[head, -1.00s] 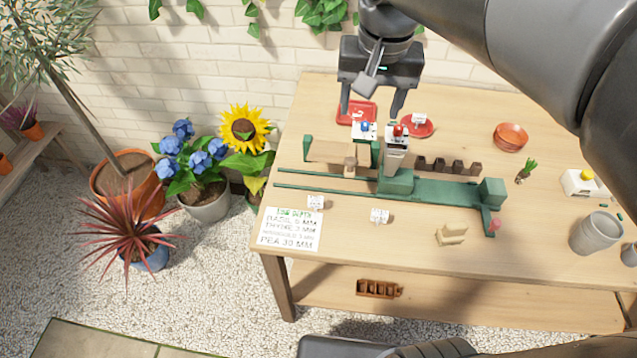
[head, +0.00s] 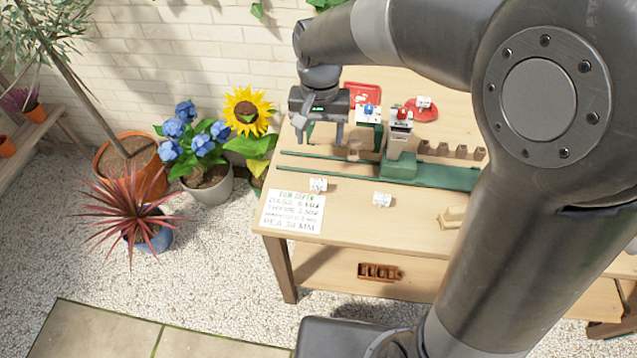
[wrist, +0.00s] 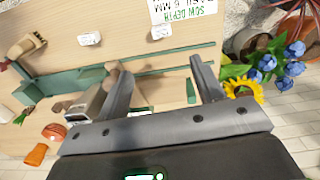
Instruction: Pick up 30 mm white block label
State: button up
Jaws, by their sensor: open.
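Several small white blocks with dark marks are in view. One white block (head: 318,185) stands on the table just behind the sow-depth card (head: 296,212); it also shows in the wrist view (wrist: 161,31). Another white block (head: 382,199) lies to its right, also in the wrist view (wrist: 89,39). A further white block (head: 424,103) sits on the red saucer at the back. Their print is too small to tell which reads 30 mm. My gripper (head: 322,136) is open and empty above the green rail, behind the first block; its spread fingers (wrist: 162,72) show in the wrist view.
A green rail fixture (head: 430,172) with a grey-white unit (head: 400,135) crosses the table. A red tray (head: 362,92) is behind, a beige wooden piece (head: 452,217) at front right. The front strip around the two blocks is mostly clear. My arm hides the table's right side.

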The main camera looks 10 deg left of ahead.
aim_at(318, 182)
notch_tip(318, 182, down, 19)
jog(key=shift+w+a+f, duration=0.1)
jog(key=shift+w+a, duration=0.05)
dwell(0.5)
jog(key=c, duration=1.1)
jog(key=shift+o, duration=0.2)
